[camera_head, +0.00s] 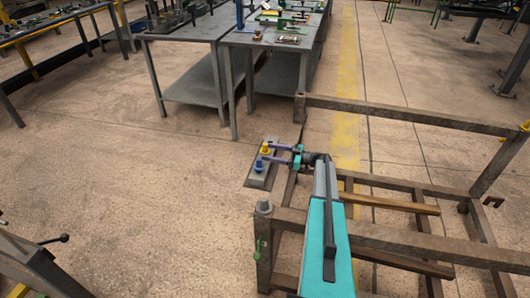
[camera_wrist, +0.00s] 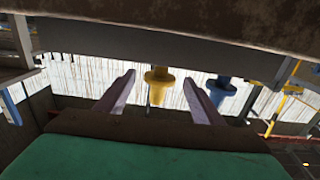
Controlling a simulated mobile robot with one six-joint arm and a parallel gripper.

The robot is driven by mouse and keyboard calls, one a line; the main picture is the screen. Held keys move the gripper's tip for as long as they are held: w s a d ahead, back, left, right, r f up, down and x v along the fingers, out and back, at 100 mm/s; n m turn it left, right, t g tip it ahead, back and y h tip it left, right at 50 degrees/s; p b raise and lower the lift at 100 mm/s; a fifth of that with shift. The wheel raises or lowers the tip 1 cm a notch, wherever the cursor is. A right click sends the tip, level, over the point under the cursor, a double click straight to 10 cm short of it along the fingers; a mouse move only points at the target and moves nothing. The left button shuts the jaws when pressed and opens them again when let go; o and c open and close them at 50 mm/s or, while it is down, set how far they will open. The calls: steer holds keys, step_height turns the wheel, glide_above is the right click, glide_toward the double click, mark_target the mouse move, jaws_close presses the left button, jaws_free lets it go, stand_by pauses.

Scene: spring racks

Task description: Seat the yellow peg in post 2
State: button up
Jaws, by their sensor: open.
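The yellow peg (camera_head: 265,148) stands on a grey base plate (camera_head: 254,182) on the floor, with the blue peg (camera_head: 259,165) beside it. My gripper (camera_head: 267,152) reaches in from the right, low, with its purple fingers open and empty. In the wrist view, the yellow peg (camera_wrist: 159,84) shows in the gap between the two fingers (camera_wrist: 159,77), and the blue peg (camera_wrist: 220,90) is to the right, outside them. I cannot tell whether a finger touches the yellow peg. No post number is readable.
A brown metal rack frame (camera_head: 400,113) surrounds my arm; its near left post (camera_head: 263,222) has a grey cap-like piece on top, and a yellow piece (camera_head: 526,126) sits at the right post. Grey workbenches (camera_head: 190,30) stand behind.

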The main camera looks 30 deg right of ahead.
steer(key=shift+x, duration=1.5)
steer(key=shift+d+r, duration=0.1)
jaws_close()
steer(key=shift+r+b, duration=0.45)
steer(key=shift+r, duration=4.55)
